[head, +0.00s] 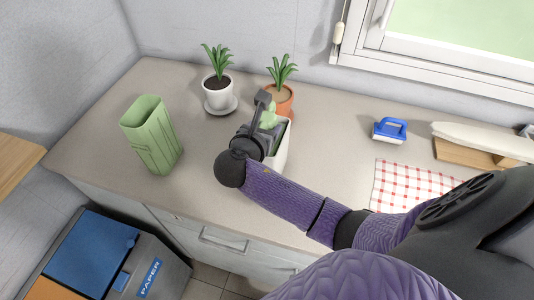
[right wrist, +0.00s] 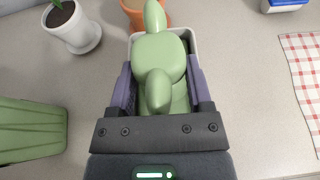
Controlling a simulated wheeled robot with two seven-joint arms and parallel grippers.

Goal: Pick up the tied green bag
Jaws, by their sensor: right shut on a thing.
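The tied green bag (right wrist: 160,55) has a rounded body with knotted ends, and in the right wrist view it lies between the two fingers of my right gripper (right wrist: 162,88). In the head view only a small part of the bag (head: 268,116) shows behind the gripper. My right gripper (head: 262,130) is shut on the bag, over a small white bin (head: 281,153). The bin's rim shows around the far side of the bag; how deep the bag sits is hidden. My left gripper is not in view.
A green ribbed bin (head: 153,138) stands open to the left. A white potted plant (head: 218,90) and a terracotta pot (head: 284,100) stand behind.

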